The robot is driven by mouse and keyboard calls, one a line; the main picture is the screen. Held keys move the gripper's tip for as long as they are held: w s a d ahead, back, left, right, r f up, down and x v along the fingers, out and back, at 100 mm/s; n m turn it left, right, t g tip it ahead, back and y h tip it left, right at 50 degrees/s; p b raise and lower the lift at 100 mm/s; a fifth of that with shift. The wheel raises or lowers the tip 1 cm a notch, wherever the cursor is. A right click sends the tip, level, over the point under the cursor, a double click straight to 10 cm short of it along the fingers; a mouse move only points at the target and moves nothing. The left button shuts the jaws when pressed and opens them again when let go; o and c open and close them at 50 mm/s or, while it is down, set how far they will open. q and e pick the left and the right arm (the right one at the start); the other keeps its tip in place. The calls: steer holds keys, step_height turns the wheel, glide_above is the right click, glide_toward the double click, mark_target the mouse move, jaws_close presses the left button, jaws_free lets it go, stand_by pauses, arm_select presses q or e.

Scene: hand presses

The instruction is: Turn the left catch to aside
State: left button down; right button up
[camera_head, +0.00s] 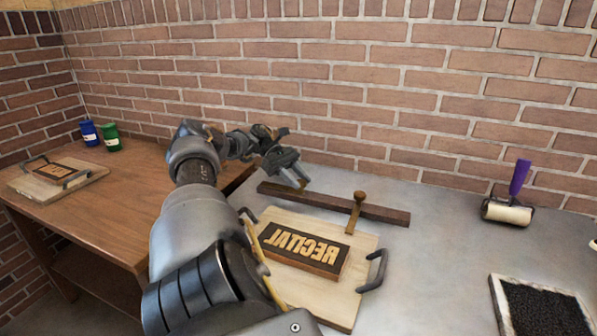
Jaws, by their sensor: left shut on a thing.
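My left gripper (297,178) reaches over the dark wooden rail (390,214) near its left end. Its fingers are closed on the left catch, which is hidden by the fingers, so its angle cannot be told. The right catch (355,212), a brown peg with a round knob, stands at the rail's front side, right of my gripper. In front of the rail lies a pale board (345,308) with dark handles, bearing a dark block (318,262) with raised mirrored letters. My left arm covers the board's left part. My right gripper is not in view.
A purple-handled roller (508,212) and a tray with a black surface (540,310) are on the grey table at right. At left, a brown wooden table (125,200) holds another board and block (58,172), plus blue and green jars (90,133). A brick wall closes the back.

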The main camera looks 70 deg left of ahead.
arm_select(q)
steer(key=c, duration=1.1)
jaws_free()
steer(key=shift+a, duration=0.1)
steer(key=shift+o, duration=0.2)
steer(key=shift+r, duration=0.5)
steer(key=r, duration=0.1)
steer(key=r+b, duration=0.1)
steer(key=r, duration=0.1)
steer(key=shift+s+d, duration=0.1)
steer(key=shift+d, duration=0.2)
steer(key=s+d+r+b, duration=0.3)
steer(key=s+d+r, duration=0.3)
steer(key=d+r, duration=0.3)
steer(key=d, duration=0.3)
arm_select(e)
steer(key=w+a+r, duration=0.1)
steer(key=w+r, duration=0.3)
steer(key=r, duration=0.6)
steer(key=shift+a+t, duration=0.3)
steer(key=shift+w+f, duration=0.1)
